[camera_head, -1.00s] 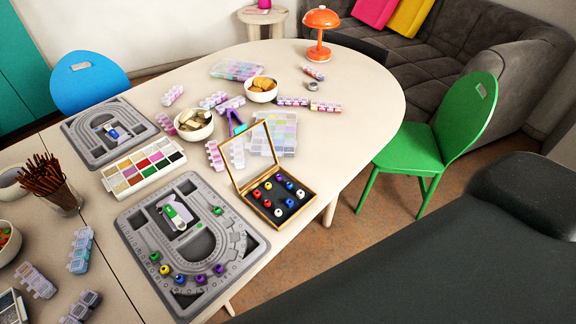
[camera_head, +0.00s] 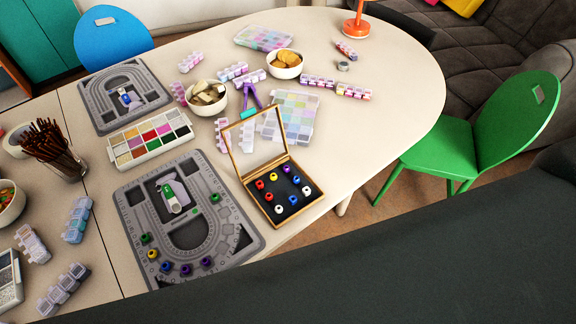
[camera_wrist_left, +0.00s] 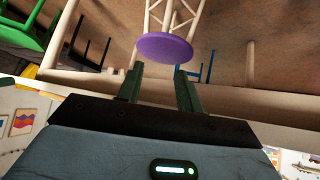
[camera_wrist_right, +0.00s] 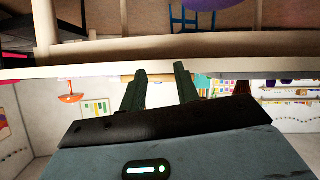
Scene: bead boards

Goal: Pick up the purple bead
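A purple bead (camera_head: 286,168) stands at the back of the open wooden box (camera_head: 320,193) in the head view, among red, blue, yellow and white beads. Another purple bead (camera_head: 206,262) sits on the curved track of the near grey bead board (camera_head: 243,238), at the right end of a row of beads. Neither gripper shows in the head view. My left gripper (camera_wrist_left: 158,70) is open and empty in the left wrist view. My right gripper (camera_wrist_right: 160,68) is open and empty in the right wrist view. No bead shows in either wrist view.
The box's raised lid (camera_head: 231,158) stands behind its beads. A bead palette (camera_head: 150,140), a cup of brown sticks (camera_head: 68,168) and bowls (camera_head: 207,97) crowd the table. The right part of the tabletop (camera_head: 385,60) is clear. A green chair (camera_head: 490,125) stands beside it.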

